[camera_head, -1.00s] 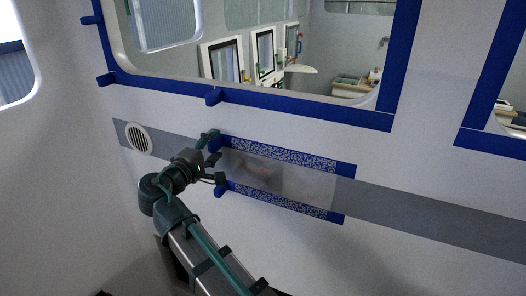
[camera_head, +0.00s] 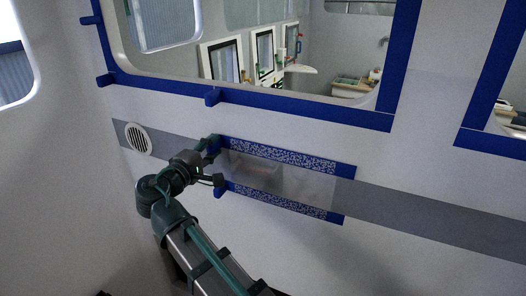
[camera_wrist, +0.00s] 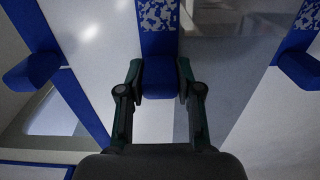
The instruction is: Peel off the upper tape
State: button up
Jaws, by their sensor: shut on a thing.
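The upper tape (camera_head: 285,155) is a blue strip with a white speckled middle. It runs along the top edge of a clear film panel (camera_head: 318,187) on the wall. The lower tape (camera_head: 280,201) is a similar strip along the panel's bottom edge. My gripper (camera_head: 213,149) is at the left end of the upper tape. In the wrist view, the fingers of my gripper (camera_wrist: 161,84) stand on either side of the plain blue end tab of the upper tape (camera_wrist: 160,72) and are shut on it. The strip appears to lie flat beyond the tab.
Blue masking tape (camera_head: 290,105) with tabs frames the window above. A round vent (camera_head: 138,139) is on the grey stripe at the left. The lower tape's tab (camera_wrist: 303,69) is to the right in the wrist view. The wall below the panel is clear.

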jog(key=shift+v, duration=1.25)
jog(key=shift+s, duration=0.1)
jog(key=v, duration=0.8)
